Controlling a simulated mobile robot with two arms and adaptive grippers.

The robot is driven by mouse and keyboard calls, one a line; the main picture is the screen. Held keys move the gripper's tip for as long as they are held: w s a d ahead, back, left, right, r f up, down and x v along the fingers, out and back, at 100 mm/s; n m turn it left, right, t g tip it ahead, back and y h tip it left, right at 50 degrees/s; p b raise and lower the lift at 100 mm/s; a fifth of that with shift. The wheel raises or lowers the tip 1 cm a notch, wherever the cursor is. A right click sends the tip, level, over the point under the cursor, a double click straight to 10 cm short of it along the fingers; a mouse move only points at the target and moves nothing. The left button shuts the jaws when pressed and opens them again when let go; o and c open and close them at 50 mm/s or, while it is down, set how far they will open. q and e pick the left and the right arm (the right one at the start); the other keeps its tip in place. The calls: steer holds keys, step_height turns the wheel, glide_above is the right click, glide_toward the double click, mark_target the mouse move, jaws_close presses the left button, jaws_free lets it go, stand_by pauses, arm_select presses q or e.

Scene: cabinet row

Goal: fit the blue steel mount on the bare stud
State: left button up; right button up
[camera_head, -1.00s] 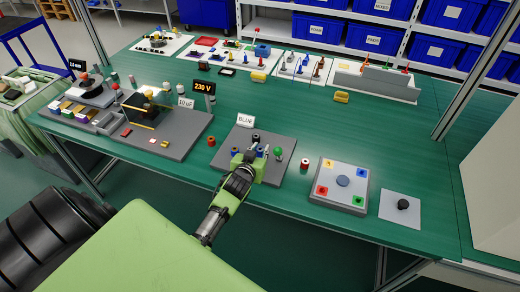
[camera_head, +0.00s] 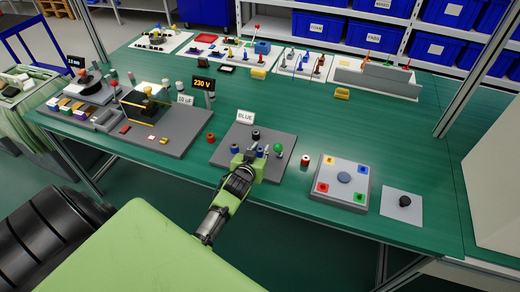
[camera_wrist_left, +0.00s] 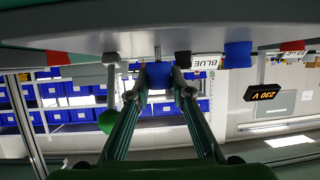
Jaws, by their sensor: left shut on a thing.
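My left gripper (camera_head: 252,157) is over the front of the grey board marked BLUE (camera_head: 223,157). It is shut on the blue steel mount, which shows between the two fingertips (camera_wrist_left: 158,92) in the left wrist view as a blue block (camera_wrist_left: 158,70). That view is upside down: the board is at the top. A thin bare stud (camera_wrist_left: 157,52) lies in line with the mount, between it and the board; I cannot tell whether its tip is inside. Another blue piece (camera_head: 235,148) and a black piece (camera_head: 255,134) stand on the board. My right gripper is out of view.
A green ball on a post (camera_head: 278,148) stands close to the right of the gripper. Red pieces (camera_head: 211,138) (camera_head: 305,160) stand either side of the board. A pad with coloured corners (camera_head: 340,196) lies to the right.

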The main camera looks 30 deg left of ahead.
arm_select(q)
steer(key=shift+f+b, duration=0.6)
steer(key=shift+f, duration=0.3)
steer(key=o, duration=1.1)
steer(key=shift+s, duration=0.1)
steer(key=v, duration=1.2)
steer(key=shift+r, duration=0.15)
